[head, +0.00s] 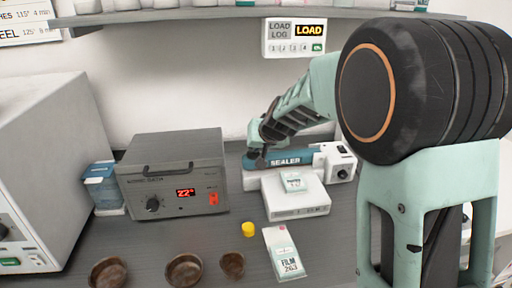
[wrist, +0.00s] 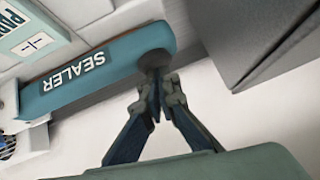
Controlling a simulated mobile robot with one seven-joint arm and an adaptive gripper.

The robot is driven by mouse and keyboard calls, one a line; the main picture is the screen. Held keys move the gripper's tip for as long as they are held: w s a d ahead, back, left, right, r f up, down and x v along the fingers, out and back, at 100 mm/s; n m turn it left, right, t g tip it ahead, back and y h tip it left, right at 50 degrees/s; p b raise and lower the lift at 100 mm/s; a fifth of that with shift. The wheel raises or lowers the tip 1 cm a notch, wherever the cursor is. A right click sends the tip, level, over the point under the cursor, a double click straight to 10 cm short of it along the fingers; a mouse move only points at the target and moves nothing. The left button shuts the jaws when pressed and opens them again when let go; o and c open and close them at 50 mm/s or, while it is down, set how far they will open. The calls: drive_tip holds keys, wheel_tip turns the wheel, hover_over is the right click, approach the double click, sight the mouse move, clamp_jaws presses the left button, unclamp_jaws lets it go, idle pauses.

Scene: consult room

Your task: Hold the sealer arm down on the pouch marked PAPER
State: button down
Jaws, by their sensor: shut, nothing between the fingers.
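The sealer has a blue arm (head: 285,158) marked SEALER over a white base (head: 300,208). The arm looks about level with the base; its hinge end is at the right. A pale pouch (head: 292,182) lies on the base in front of the arm. In the wrist view its pouch label (wrist: 35,38) is partly cut off, but the letters fit PAPER. My gripper (head: 257,156) is shut and empty at the arm's free left end. In the wrist view my gripper (wrist: 155,76) has its fingertips at the arm's rounded tip, seemingly touching it from above. The seal line is hidden.
A grey box device (head: 172,172) with a red display stands left of the sealer. A pouch marked FILM (head: 285,253) lies in front, beside a yellow cap (head: 250,230) and brown bowls (head: 184,270). A shelf (head: 200,17) runs above; a LOAD panel (head: 294,38) hangs below it.

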drive_tip(key=r+p, duration=0.2)
drive_tip(key=r, duration=0.1)
drive_tip(key=r+p, duration=0.1)
drive_tip(key=shift+s+a+r, duration=0.2)
drive_tip(key=shift+s+r, duration=0.05)
drive_tip(key=v, duration=0.9)
drive_tip(key=shift+s+a+r, duration=0.15)
drive_tip(key=shift+a, duration=0.1)
